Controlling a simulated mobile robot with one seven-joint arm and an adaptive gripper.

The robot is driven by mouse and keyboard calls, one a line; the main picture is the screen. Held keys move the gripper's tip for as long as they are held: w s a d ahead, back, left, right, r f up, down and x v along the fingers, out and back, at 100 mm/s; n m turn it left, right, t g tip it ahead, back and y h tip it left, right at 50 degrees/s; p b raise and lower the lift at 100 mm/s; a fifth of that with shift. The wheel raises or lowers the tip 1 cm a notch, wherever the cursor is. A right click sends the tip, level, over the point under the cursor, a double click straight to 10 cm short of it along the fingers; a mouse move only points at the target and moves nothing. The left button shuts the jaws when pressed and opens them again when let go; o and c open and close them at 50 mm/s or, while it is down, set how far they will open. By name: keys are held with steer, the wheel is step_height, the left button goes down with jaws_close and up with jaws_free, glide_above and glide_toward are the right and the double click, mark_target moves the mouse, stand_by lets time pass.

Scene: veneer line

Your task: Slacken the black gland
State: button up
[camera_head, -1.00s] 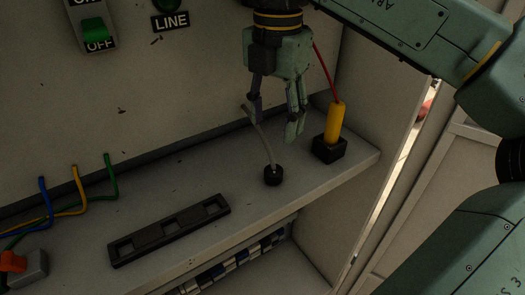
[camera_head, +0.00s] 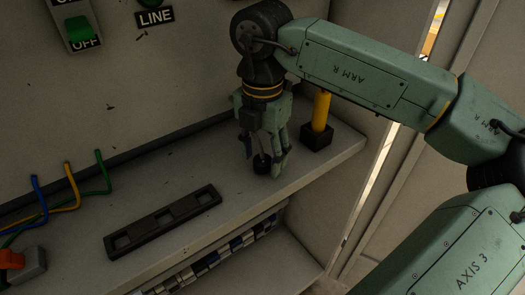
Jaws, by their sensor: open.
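The black gland (camera_head: 261,164) is a small round black fitting on the grey shelf, right of the middle. In the earlier frame a grey cable rises from it; now the cable is mostly hidden behind my gripper. My gripper (camera_head: 263,167) points down over the gland, with its fingers open on either side of it. The fingers hide part of the gland, and I cannot tell whether they touch it.
A yellow-handled tool (camera_head: 321,110) stands in a black block (camera_head: 316,138) close to the right of my gripper. A black slotted strip (camera_head: 163,222) lies on the shelf (camera_head: 240,200) to the left. Blue, yellow and green wires (camera_head: 70,195) and a grey block with an orange lever (camera_head: 20,265) are farther left.

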steer(key=shift+c, duration=0.3)
steer(key=c, duration=1.1)
